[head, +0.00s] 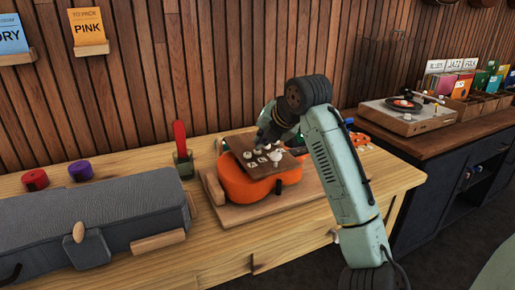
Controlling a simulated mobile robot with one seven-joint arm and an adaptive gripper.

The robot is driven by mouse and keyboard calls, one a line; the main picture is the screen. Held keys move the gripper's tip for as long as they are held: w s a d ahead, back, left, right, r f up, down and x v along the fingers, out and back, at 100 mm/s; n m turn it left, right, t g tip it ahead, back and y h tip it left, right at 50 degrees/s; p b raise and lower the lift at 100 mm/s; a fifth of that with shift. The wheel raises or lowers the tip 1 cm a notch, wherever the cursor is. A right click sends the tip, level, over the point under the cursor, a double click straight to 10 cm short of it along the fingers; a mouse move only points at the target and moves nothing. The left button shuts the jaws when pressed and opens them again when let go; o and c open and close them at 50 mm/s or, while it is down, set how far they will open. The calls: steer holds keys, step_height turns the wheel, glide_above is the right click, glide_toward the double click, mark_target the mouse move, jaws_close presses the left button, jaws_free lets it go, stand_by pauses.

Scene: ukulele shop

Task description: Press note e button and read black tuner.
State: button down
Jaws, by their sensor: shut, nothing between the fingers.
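A dark brown panel (284,166) with several small white buttons and pale labels lies over an orange body (260,190) on the wooden bench. The label letters are too small to read, so I cannot tell which is the note e button. My gripper (262,139) is shut and empty, pointing down at the back of the panel. I cannot tell whether it touches a button. I cannot make out the black tuner; my arm covers part of the area behind the panel.
A grey case (100,220) fills the bench's left side. Red (35,180) and purple (80,170) round items sit behind it. A green holder with a red upright piece (180,140) stands left of the panel. A turntable (408,115) stands on the right counter.

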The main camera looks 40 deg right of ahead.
steer(key=shift+r+p, duration=0.45)
steer(key=shift+r, duration=0.3)
step_height(320, 180, up, 5)
steer(key=p, duration=0.4)
stand_by(0.7)
